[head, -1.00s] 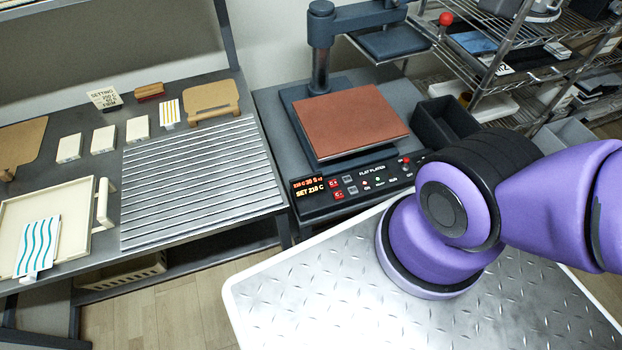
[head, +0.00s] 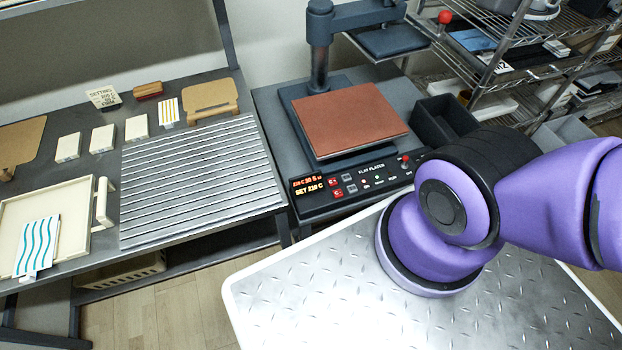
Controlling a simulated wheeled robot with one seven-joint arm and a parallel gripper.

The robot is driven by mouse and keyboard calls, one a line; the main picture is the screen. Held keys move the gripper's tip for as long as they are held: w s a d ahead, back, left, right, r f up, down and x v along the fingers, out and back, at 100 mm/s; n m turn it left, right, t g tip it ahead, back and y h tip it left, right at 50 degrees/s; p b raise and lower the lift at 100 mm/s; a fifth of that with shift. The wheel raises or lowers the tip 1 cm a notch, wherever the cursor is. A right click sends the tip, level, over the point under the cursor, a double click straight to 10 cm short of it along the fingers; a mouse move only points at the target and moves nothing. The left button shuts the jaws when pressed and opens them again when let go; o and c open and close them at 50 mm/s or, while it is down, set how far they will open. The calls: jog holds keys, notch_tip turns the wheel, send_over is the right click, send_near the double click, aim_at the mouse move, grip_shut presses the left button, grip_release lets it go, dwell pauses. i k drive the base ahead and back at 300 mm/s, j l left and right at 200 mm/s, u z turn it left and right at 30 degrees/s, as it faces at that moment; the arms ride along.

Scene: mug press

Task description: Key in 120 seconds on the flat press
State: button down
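The flat press (head: 320,110) stands on a dark table in the head view. It has a brown-red lower platen (head: 350,120) and a dark upper plate (head: 390,41) swung away behind it to the right. Its front control panel (head: 360,182) is labelled FLAT PLATEN. The lit display (head: 308,186) reads SET 210 C on its lower line. The upper line shows a temperature and seconds, too small to read surely. Red buttons (head: 334,181) and small keys sit right of the display. My gripper is not in view; only my purple arm shows at the right.
A ribbed metal mat (head: 200,185), several white boxes (head: 103,139), a settings card (head: 103,97) and a cream tray (head: 75,190) lie on the left table. A black bin (head: 442,122) stands right of the press. Wire shelving (head: 500,55) is at the back right.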

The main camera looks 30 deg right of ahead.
aim_at(346, 178)
jog(key=z, duration=2.5)
jog(key=k+z, duration=0.1)
jog(key=z, duration=0.15)
jog(key=k+j, duration=0.25)
jog(key=k, duration=0.2)
jog(key=k+j, duration=0.3)
jog(key=k, duration=0.15)
